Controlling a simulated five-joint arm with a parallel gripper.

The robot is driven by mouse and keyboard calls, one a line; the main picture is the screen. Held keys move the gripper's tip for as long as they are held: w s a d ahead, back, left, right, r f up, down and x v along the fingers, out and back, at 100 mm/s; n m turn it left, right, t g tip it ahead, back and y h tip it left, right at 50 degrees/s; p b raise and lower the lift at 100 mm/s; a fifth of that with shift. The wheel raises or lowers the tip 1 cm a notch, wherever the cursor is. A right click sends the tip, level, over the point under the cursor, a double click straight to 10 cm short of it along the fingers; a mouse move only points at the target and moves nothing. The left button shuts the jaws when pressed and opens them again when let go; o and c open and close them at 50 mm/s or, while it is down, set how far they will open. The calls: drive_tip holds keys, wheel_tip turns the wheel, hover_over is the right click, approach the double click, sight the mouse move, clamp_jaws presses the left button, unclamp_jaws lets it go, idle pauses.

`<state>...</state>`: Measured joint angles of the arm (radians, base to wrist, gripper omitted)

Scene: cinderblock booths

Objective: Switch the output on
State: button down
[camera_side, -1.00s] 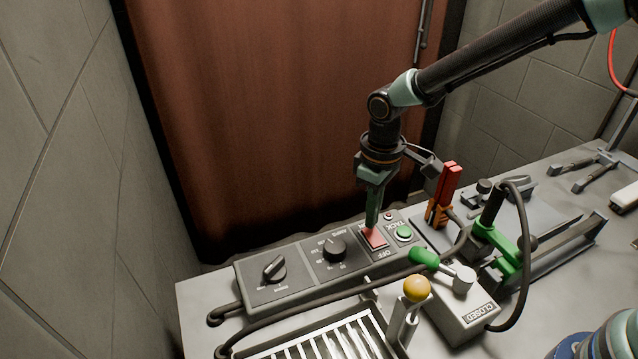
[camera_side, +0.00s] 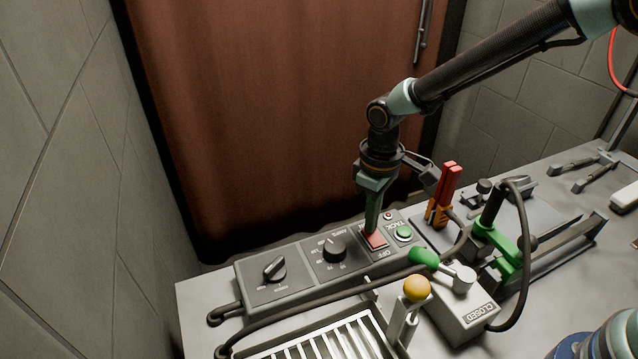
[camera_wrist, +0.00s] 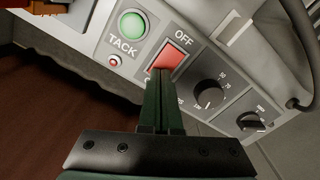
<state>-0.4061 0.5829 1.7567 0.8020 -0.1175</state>
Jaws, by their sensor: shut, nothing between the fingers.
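The red output rocker switch (camera_side: 376,241) sits on the grey control panel (camera_side: 290,294), beside the green TACK button (camera_side: 404,232). The word OFF shows at one end of the switch. In the wrist view the red switch (camera_wrist: 166,58) has OFF above it, and the label at its other end is mostly hidden by my fingers. My gripper (camera_side: 371,232) points down with its fingers shut and empty. The fingertips are at the end of the switch away from OFF and appear to touch it. My gripper also shows in the wrist view (camera_wrist: 162,78).
Two black knobs (camera_side: 334,250) (camera_side: 275,269) stand left of the switch. A small red light (camera_side: 388,215) is by the TACK button. A red-and-orange clamp (camera_side: 443,196), a green-handled lever (camera_side: 424,259) and a yellow-knobbed lever (camera_side: 417,288) stand close by. A black cable crosses in front.

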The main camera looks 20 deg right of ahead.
drive_tip(key=shift+f, duration=0.2)
drive_tip(key=shift+r, duration=3.5)
drive_tip(key=shift+r, duration=0.1)
drive_tip(key=s+d+r+m+t, duration=0.1)
drive_tip(key=s+d+r+m, duration=0.1)
drive_tip(key=s+d+r, duration=0.1)
drive_tip(key=s+d+r+m+t, duration=0.2)
drive_tip(key=s+d+r, duration=0.2)
drive_tip(key=d, duration=0.4)
drive_tip(key=s+d+r+m+t, duration=0.1)
drive_tip(key=s+d+r+t, duration=0.1)
drive_tip(key=d+r, duration=0.3)
drive_tip(key=shift+s+d+r+m, duration=0.1)
drive_tip(key=shift+s+d+m, duration=0.1)
drive_tip(key=shift+s, duration=0.25)
drive_tip(key=shift+s+d+r+m, duration=0.1)
drive_tip(key=shift+s+m, duration=0.1)
drive_tip(key=shift+s, duration=0.25)
drive_tip(key=shift+s+d+t, duration=0.3)
drive_tip(key=shift+s, duration=0.05)
